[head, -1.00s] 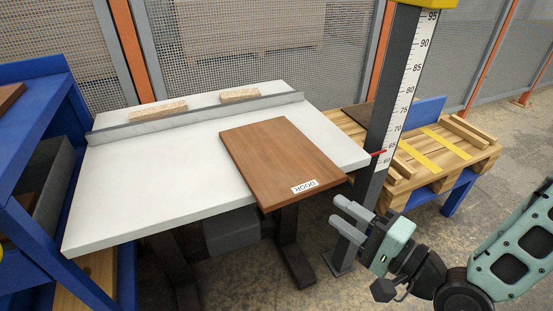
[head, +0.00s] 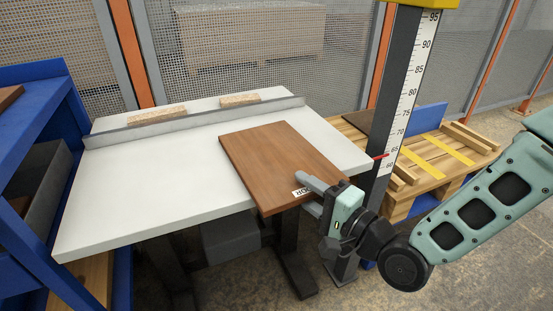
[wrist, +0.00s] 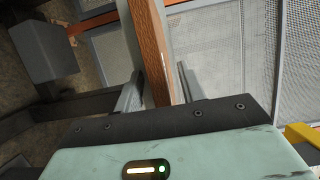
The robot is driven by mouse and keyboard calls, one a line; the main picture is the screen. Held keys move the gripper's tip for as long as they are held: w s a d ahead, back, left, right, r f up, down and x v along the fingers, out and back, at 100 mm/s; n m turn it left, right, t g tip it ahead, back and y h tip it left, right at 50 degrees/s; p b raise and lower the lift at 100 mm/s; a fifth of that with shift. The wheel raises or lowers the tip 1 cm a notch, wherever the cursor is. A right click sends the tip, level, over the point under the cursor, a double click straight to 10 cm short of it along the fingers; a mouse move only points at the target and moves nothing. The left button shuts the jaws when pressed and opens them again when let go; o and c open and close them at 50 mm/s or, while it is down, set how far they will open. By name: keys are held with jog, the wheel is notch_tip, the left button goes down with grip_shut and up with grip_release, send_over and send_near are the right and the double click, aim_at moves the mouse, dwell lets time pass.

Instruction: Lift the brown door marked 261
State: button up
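The brown board (head: 275,160) lies flat on the white table, its front right end overhanging the edge. A white label (head: 301,191) on that end reads like "DOOR" upside down and is partly covered by my finger; I cannot read 261. My gripper (head: 311,195) is at the overhanging end, one finger above the board and the other lower, by its underside. In the wrist view the board's edge (wrist: 150,50) stands between the two fingers (wrist: 158,92), with a narrow gap at the right finger. The gripper looks open. Contact at the left finger is unclear.
The white table (head: 150,185) has a grey fence (head: 200,122) along its back, with two wood pieces behind. A measuring post (head: 390,110) with a red pointer stands right of the table. A pallet (head: 450,150) lies beyond it. A blue rack (head: 40,150) stands at left.

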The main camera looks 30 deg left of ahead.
grip_shut()
jog(key=shift+r, duration=0.1)
